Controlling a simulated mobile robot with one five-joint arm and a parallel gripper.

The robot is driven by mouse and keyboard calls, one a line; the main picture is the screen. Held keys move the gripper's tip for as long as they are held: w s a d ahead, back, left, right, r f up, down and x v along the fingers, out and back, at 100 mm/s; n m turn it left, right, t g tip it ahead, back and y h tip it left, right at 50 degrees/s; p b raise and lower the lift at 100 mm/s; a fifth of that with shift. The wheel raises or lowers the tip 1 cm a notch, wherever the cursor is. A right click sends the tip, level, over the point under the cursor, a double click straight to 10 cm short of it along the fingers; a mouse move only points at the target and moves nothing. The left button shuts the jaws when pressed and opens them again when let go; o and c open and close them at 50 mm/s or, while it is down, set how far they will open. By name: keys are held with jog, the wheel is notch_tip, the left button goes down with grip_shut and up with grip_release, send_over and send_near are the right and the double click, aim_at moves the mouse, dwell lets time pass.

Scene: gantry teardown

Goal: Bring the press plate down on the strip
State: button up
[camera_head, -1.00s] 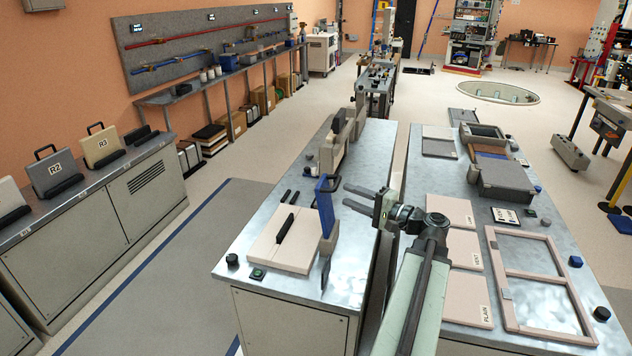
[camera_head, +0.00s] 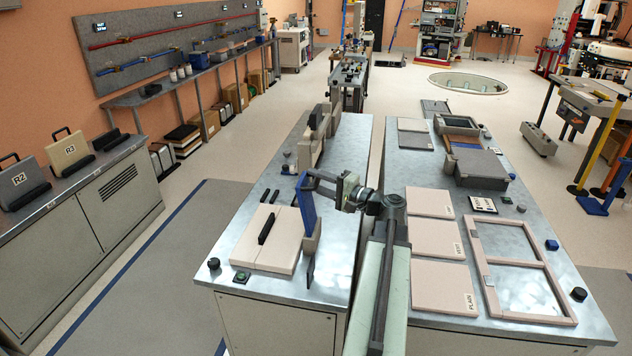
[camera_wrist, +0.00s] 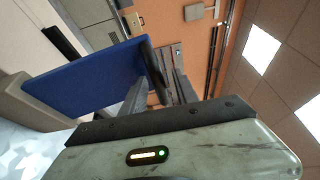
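The blue press plate (camera_head: 308,210) stands upright at the right side of two pale panels (camera_head: 246,245) on the left bench. A grey block (camera_head: 311,240) is at its base. A black bar (camera_head: 267,229) lies across the panels' seam; I cannot tell if it is the strip. Two thin dark strips (camera_head: 270,196) lie behind the panels. My gripper (camera_head: 312,180) is at the plate's upper edge, fingers apart. In the wrist view the plate (camera_wrist: 85,80) has a dark bar (camera_wrist: 154,70) along its edge, near or between my fingertips (camera_wrist: 160,85); a firm grip is not visible.
A beige upright fixture (camera_head: 318,135) stands farther back on the left bench. The right bench holds labelled pale panels (camera_head: 440,285), a pale frame (camera_head: 515,270) and a grey box (camera_head: 478,168). A narrow gap separates the benches.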

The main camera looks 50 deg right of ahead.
grip_shut()
dwell(1.3)
